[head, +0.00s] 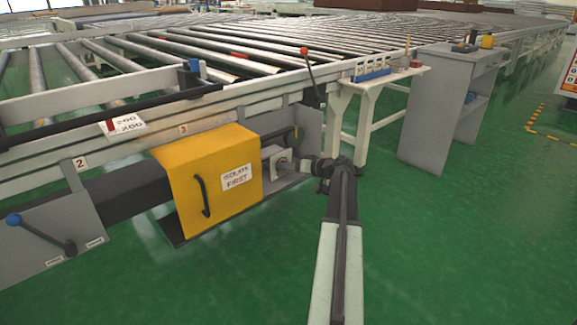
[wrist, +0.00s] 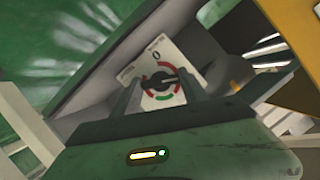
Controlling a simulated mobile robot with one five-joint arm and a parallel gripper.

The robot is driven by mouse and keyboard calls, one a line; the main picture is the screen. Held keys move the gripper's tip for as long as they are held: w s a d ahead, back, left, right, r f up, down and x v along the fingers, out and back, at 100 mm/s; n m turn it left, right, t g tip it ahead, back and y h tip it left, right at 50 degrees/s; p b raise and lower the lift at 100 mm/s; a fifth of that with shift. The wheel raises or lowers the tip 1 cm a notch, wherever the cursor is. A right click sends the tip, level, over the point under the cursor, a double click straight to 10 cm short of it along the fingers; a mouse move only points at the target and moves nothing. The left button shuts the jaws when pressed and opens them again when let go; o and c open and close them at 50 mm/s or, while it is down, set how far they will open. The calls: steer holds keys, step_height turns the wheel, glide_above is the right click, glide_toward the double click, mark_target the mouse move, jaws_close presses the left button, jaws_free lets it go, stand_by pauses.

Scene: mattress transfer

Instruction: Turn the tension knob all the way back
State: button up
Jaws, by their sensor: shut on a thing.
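The tension knob (wrist: 159,85) is a dark round knob in the wrist view. It sits on a white dial plate (wrist: 158,60) with red and green arcs and a 0 mark. A light pointer mark on the knob points to the right in the picture. My gripper (wrist: 159,92) has one finger on each side of the knob and is shut on it; the exact contact is hard to see. In the head view my gripper (head: 314,167) reaches the grey bracket (head: 282,160) right of the yellow guard. The knob is too small to make out there.
The yellow guard box (head: 228,165), labelled "isolate first", stands just left of my gripper. A red-knobbed lever (head: 307,62) rises above. A white side table (head: 378,80) and a grey cabinet (head: 440,115) stand to the right. The green floor (head: 460,240) at front right is clear.

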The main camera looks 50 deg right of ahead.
steer(key=n+h, duration=0.1)
steer(key=n+h+p, duration=0.1)
steer(key=n, duration=0.1)
steer(key=shift+a, duration=0.25)
steer(key=n+h, duration=0.2)
steer(key=n, duration=0.1)
steer(key=shift+a+f+b, duration=0.1)
steer(key=shift+f+b, duration=0.05)
steer(key=shift+b, duration=0.2)
steer(key=n+h+b, duration=0.2)
steer(key=n, duration=0.1)
steer(key=shift+f+h, duration=0.1)
steer(key=shift+h, duration=0.2)
steer(key=shift+n+h+b, duration=0.6)
steer(key=shift+n+b, duration=0.3)
steer(key=shift+n, duration=0.6)
steer(key=o, duration=1.4)
